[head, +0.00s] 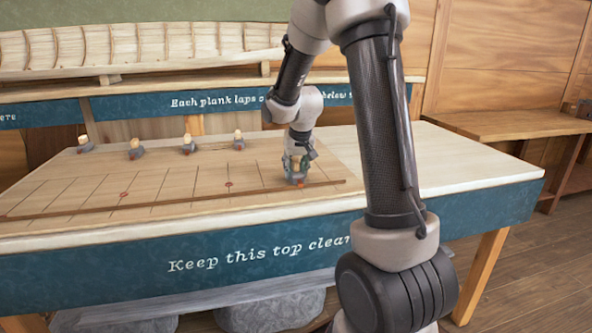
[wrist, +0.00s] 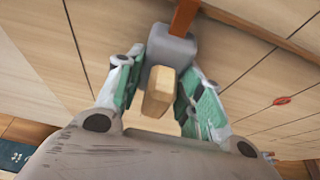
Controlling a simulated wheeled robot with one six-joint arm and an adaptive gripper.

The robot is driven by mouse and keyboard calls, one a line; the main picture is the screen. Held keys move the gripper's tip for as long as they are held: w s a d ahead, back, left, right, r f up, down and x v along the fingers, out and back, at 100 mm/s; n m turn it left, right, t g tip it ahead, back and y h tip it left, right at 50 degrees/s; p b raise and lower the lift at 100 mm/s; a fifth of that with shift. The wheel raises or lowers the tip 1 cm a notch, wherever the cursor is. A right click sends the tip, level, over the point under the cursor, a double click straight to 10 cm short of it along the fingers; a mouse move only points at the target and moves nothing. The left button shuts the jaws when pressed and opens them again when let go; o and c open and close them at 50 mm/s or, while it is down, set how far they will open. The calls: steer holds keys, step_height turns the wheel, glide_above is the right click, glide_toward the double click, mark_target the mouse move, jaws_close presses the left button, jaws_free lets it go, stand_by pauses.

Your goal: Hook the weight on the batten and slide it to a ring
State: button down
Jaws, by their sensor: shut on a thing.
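My gripper (head: 297,165) is low over the tabletop near the right end of the batten. In the wrist view its fingers are closed on a weight (wrist: 170,52), a grey block with a pale wooden grip (wrist: 159,92). A reddish-brown hook (wrist: 184,15) points from the weight to the batten (wrist: 262,34); whether it bears on the batten is unclear. The batten (head: 170,201) is a long thin brown strip along the front of the board. Red rings mark the board, one mid-board (head: 228,184) and one further left (head: 123,194). A ring also shows in the wrist view (wrist: 282,100).
Several other weights with pale grips stand in a row at the back, including one at far left (head: 85,146) and one nearest my arm (head: 239,142). A planked hull (head: 140,45) lies behind the table. The tabletop right of the board (head: 450,165) is clear.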

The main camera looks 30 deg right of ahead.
mark_target(293, 164)
steer(key=shift+w+d, duration=0.3)
steer(key=shift+w, duration=0.65)
steer(key=shift+w+d, duration=0.25)
steer(key=shift+w, duration=0.7)
steer(key=shift+f, duration=0.1)
steer(key=c, duration=0.9)
jaws_free()
steer(key=shift+o, duration=0.2)
steer(key=shift+s, duration=0.1)
steer(key=v, duration=1.2)
